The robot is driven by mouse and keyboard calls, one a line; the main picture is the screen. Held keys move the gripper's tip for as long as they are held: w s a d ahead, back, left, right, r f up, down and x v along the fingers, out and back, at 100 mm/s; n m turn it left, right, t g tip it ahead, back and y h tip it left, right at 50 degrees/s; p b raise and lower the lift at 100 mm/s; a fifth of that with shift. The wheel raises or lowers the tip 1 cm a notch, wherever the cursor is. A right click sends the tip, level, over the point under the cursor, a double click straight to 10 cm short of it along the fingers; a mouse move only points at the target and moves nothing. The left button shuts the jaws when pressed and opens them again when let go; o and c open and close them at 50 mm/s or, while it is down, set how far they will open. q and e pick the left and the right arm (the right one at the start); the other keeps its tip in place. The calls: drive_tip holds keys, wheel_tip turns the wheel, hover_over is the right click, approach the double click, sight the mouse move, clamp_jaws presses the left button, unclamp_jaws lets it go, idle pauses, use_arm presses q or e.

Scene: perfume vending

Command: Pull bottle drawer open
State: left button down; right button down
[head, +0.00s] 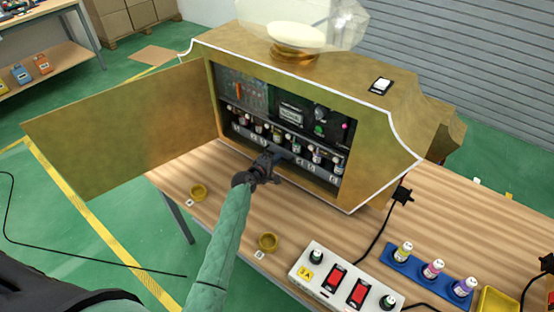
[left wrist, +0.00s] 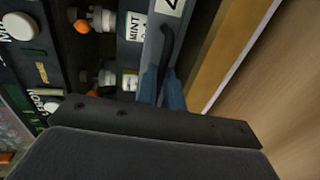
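The bottle drawer (head: 241,128) is a grey tray with labelled front, low inside the open gold cabinet (head: 203,115). Several small bottles with white caps stand in a row along it. My left gripper (head: 277,155) is at the middle of the drawer front. In the left wrist view its blue fingers (left wrist: 162,88) are close together around a dark curved handle (left wrist: 167,42) on the grey drawer front (left wrist: 152,42). The handle's lower part is hidden between the fingers. Part of the drawer is hidden by my gripper in the head view. My right gripper is not in view.
The cabinet's door (head: 125,125) stands wide open to the left. The tabletop before the drawer is mostly clear.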

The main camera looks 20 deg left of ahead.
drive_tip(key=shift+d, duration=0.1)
